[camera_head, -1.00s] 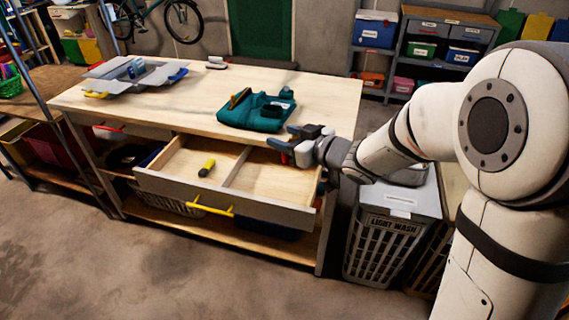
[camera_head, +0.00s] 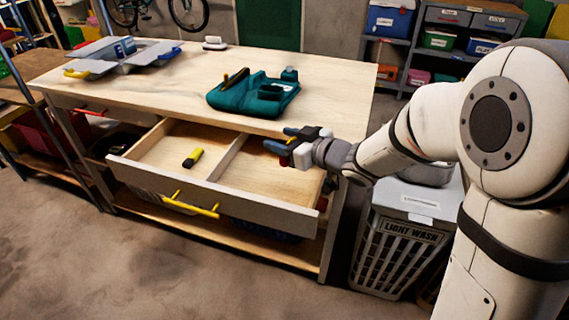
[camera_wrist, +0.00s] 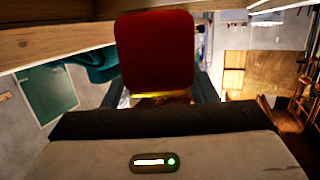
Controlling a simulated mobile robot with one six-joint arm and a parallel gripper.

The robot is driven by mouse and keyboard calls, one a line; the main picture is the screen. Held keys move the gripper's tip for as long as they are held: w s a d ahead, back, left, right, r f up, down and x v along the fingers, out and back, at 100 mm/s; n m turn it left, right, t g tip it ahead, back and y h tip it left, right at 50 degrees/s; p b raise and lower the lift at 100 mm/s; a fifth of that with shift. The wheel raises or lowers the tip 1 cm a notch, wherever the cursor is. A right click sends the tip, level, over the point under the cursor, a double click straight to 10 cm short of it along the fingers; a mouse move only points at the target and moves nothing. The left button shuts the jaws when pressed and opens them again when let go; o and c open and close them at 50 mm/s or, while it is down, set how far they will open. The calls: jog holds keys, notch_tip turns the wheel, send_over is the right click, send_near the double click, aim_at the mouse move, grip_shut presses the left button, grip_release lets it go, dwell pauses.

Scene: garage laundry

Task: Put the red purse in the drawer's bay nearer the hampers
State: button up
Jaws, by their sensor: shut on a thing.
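My gripper (camera_head: 284,150) is shut on the red purse (camera_wrist: 155,50), which fills the upper middle of the wrist view with a gold strip at its lower edge. In the head view only a small red patch of the purse (camera_head: 284,162) shows. The gripper is at the back of the open drawer (camera_head: 250,207), by the tabletop's front edge and above the right bay. This right bay (camera_head: 268,175), nearer the hamper, looks empty. A divider (camera_head: 229,158) separates it from the left bay (camera_head: 165,155), which holds a yellow-and-black object (camera_head: 193,158).
A white hamper (camera_head: 400,245) marked LIGHT WASH stands right of the workbench (camera_head: 325,75). A teal bag (camera_head: 250,97) lies on the tabletop just behind the gripper. A grey tray (camera_head: 120,57) and a brush (camera_head: 215,43) are farther back. The drawer front has a yellow handle (camera_head: 190,205).

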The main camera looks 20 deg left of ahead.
jog(key=f+b, duration=0.1)
jog(key=f, duration=0.6)
jog(key=shift+w+d+b, duration=0.2)
jog(key=shift+b, duration=0.15)
jog(key=shift+r, duration=0.2)
jog(key=shift+f, duration=0.15)
jog(key=o, duration=0.5)
jog(key=shift+f, duration=0.1)
jog(key=o, duration=0.5)
jog(key=shift+c, duration=0.2)
jog(key=shift+r, duration=0.3)
jog(key=p+v, duration=0.2)
jog(key=v, duration=1)
